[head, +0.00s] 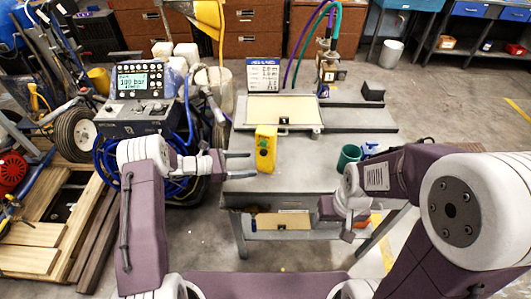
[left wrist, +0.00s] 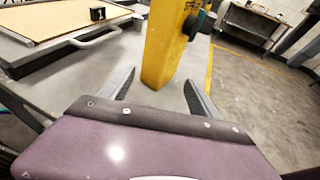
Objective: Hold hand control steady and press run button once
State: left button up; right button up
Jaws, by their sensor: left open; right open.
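The hand control is an upright yellow box (head: 266,148) near the left front edge of the grey table. A dark knob and a green button show on its front. My left gripper (head: 252,164) is open just left of it, its fingers pointing at its side. In the left wrist view, the yellow box (left wrist: 168,42) stands beyond and between the spread fingers (left wrist: 160,77), with a dark knob sticking out at its right. I cannot tell whether any finger touches it. My right gripper (head: 338,220) is open and empty at the table's front, right of the box.
The grey table (head: 340,146) carries a plate with a tan board (head: 281,111), a green cup (head: 348,157) and a sign (head: 263,76). A striping machine with a display panel (head: 140,82) and hoses stands at left. Drawers line the back.

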aim_at(263, 163)
pick_arm(q)
jog(key=b+x, duration=0.2)
jog(key=x, duration=0.3)
jog(key=shift+w+d+f, duration=0.1)
jog(key=shift+d+f, duration=0.15)
jog(key=shift+d, duration=0.05)
jog(key=shift+w+d, duration=0.2)
jog(key=shift+d, duration=0.3)
pick_arm(e)
notch_tip(263, 163, down, 3)
jog(key=shift+r, duration=0.15)
pick_arm(q)
jog(key=c, duration=1.2)
pick_arm(e)
jog(key=shift+c, duration=0.6)
grip_shut()
